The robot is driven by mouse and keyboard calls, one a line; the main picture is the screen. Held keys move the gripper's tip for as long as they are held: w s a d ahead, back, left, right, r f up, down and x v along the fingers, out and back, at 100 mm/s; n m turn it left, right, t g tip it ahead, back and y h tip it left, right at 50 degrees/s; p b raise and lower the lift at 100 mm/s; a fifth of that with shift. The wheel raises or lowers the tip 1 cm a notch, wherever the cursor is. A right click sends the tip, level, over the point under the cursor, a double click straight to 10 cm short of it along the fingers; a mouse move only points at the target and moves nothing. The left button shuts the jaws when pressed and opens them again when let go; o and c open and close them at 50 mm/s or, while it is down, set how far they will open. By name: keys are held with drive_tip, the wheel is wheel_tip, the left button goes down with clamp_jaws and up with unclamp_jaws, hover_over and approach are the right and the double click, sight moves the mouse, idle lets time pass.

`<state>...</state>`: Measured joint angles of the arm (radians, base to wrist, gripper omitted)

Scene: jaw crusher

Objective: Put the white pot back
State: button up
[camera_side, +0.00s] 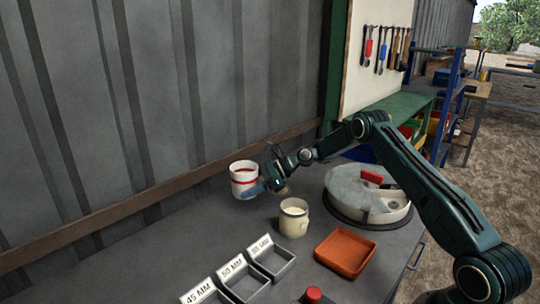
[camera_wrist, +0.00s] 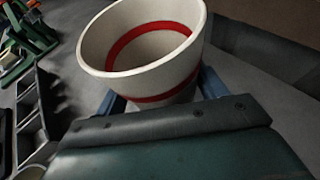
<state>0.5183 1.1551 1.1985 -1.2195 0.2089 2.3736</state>
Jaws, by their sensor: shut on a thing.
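The white pot (camera_side: 243,181) with a red band is at the back of the grey bench, near the corrugated wall. My gripper (camera_side: 254,190) reaches it from the right and is shut on it low down. In the wrist view the pot (camera_wrist: 172,74) fills the upper middle, with its open mouth towards the camera and a red ring inside. The blue fingers of my gripper (camera_wrist: 160,98) show on both sides of its lower part. It looks about upright in the side view. I cannot tell whether its base touches the bench.
A cream jar (camera_side: 293,219) stands right of the pot. A round grey machine (camera_side: 350,198) is further right. An orange tray (camera_side: 345,252), a red-topped item (camera_side: 313,295) and labelled trays (camera_side: 240,277) are in front. Bare bench (camera_side: 150,250) lies to the left.

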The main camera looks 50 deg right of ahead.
sight(249, 206)
drive_tip(key=shift+f, duration=0.4)
drive_tip(key=shift+f, duration=0.1)
drive_tip(key=shift+f, duration=2.05)
drive_tip(key=o, duration=1.1)
drive_tip(key=shift+f, duration=0.1)
drive_tip(key=shift+s+d+r, duration=0.1)
drive_tip(key=shift+r, duration=0.1)
drive_tip(key=v, duration=1.1)
drive_tip(key=shift+s+d+r, duration=0.1)
drive_tip(key=shift+s+d, duration=0.2)
